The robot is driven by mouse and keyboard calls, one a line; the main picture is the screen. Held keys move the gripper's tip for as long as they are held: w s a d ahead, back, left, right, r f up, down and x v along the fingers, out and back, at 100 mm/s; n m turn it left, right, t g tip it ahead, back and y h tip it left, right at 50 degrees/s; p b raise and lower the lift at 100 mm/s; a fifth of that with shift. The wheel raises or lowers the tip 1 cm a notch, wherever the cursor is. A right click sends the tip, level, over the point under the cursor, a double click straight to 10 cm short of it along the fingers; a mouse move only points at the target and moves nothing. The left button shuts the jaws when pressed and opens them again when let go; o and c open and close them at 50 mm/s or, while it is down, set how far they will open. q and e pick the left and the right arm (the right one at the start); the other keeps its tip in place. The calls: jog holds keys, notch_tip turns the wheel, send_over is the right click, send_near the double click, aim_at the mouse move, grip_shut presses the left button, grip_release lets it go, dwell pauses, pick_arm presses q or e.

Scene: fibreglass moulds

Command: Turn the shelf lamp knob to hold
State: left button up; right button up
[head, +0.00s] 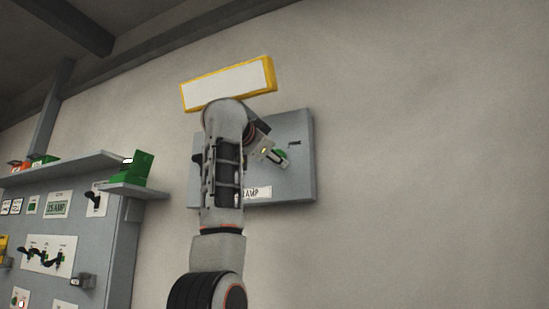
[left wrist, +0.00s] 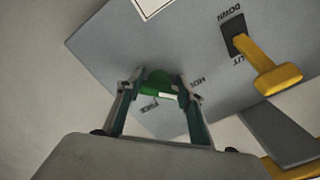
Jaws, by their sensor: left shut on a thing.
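A green knob (head: 281,154) with a pale mark sits on a grey wall box (head: 300,185) whose partly covered plate reads "AMP". In the left wrist view the green knob (left wrist: 155,82) is between the two fingers of my left gripper (left wrist: 160,92), which is shut on it. The knob's pale bar is at its lower right there. Small dark labels surround the knob, too small and partly covered to read surely. My left gripper (head: 270,151) also shows in the head view, at the box front. My right gripper is in neither view.
A yellow lever (left wrist: 267,65) marked "DOWN" sticks out of the same box, right of the gripper in the wrist view. A yellow-edged white panel (head: 230,84) is above the box. A grey board (head: 85,235) with a shelf and switches stands left. The right wall is bare.

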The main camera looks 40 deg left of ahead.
pick_arm(q)
jog(key=shift+w+f, duration=0.1)
jog(key=shift+f, duration=0.05)
jog(key=o, duration=1.1)
jog(key=v, duration=1.2)
